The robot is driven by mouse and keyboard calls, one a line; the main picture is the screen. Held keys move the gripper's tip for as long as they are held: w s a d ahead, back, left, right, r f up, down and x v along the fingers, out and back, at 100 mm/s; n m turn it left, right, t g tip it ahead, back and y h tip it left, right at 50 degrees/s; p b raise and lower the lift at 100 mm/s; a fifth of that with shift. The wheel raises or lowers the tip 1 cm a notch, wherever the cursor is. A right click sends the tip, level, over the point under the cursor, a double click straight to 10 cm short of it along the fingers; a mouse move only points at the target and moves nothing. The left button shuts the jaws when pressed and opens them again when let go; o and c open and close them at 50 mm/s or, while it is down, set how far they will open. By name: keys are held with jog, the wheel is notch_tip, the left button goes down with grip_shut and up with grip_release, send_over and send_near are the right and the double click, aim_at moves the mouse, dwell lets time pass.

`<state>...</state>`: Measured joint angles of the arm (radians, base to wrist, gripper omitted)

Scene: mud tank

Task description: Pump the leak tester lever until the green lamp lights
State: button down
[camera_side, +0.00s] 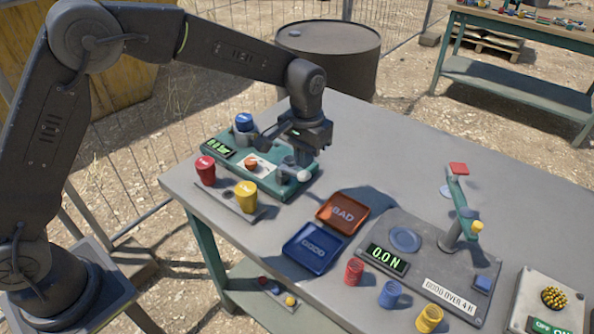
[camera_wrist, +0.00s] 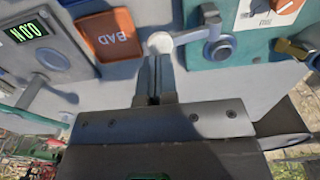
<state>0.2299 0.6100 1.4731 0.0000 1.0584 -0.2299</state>
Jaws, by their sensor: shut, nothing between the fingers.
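The leak tester (camera_side: 222,168) is a teal box at the back left of the table, with a green-digit display (camera_side: 218,147) and an orange knob on a white label. Its lever (camera_wrist: 190,38) is a grey arm ending in a pale round knob (camera_wrist: 160,43), which also shows in the side view (camera_side: 303,174). My gripper (camera_wrist: 155,62) is shut and empty, its fingertips right by the pale knob in the wrist view; I cannot tell whether they touch. In the side view, my gripper (camera_side: 304,157) is just above the lever end. I cannot make out a lit green lamp.
A blue cup (camera_side: 244,122) stands on the tester. Red (camera_side: 205,170) and yellow (camera_side: 246,195) cups stand in front. The BAD tray (camera_side: 343,213) and GOOD tray (camera_side: 314,247) lie right, before a grey force tester (camera_side: 420,250) reading 0.0 N.

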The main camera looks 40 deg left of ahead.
aim_at(304, 174)
jog(key=shift+f, duration=0.1)
dwell(0.6)
jog(key=shift+f, duration=2.4)
jog(key=shift+r, duration=1.9)
jog(key=shift+f, duration=0.1)
jog(key=shift+f, duration=1.8)
jog(key=shift+r, duration=1.9)
